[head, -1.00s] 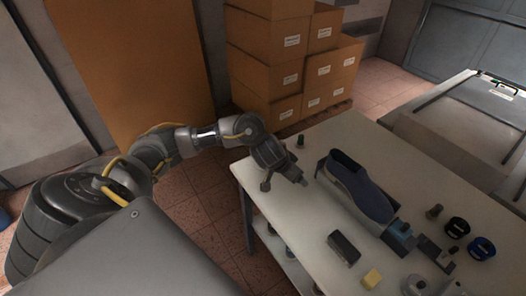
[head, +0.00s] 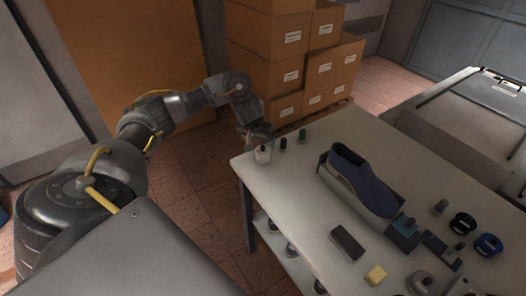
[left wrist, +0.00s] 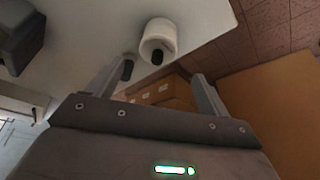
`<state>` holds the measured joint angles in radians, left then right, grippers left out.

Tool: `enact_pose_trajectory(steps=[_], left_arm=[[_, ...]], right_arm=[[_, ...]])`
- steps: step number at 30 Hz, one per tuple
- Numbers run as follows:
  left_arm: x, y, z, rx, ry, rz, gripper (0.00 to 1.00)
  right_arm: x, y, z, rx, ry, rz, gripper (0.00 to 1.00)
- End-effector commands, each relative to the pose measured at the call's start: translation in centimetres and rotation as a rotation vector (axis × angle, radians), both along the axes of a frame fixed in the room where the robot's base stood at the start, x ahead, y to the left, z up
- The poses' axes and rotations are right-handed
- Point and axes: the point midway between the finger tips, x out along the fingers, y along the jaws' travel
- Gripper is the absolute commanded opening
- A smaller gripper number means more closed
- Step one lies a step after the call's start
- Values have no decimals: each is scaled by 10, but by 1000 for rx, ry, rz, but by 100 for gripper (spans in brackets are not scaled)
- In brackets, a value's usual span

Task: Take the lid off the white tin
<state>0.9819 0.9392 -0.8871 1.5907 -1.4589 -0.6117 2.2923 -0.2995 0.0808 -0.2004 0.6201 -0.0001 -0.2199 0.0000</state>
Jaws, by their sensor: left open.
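The white tin (head: 262,155) stands upright near the far left corner of the table. In the left wrist view the white tin (left wrist: 158,33) is a short round pot with a dark knob (left wrist: 157,57) on it; the seam of a lid is too small to make out. My left gripper (head: 257,133) is at the tin, just above and behind it in the head view. In the left wrist view my left gripper (left wrist: 155,80) has its fingers apart, with nothing between them; the tin shows beyond the fingertips. My right gripper is in neither view.
Two small dark bottles (head: 283,144) (head: 302,136) stand right of the tin. A blue shoe (head: 362,183) is mid-table. The left front of the tabletop is clear.

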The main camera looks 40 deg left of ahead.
Motion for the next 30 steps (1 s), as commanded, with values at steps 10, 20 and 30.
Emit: enact_pose_trajectory(steps=[10, 20, 30], left_arm=[[6, -1, -28, -1, 4, 1, 80], [16, 2, -51, 1, -2, 0, 80], [16, 1, -50, 1, -2, 0, 55]], right_arm=[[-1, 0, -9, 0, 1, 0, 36], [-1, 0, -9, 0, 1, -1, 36], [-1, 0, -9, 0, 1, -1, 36]])
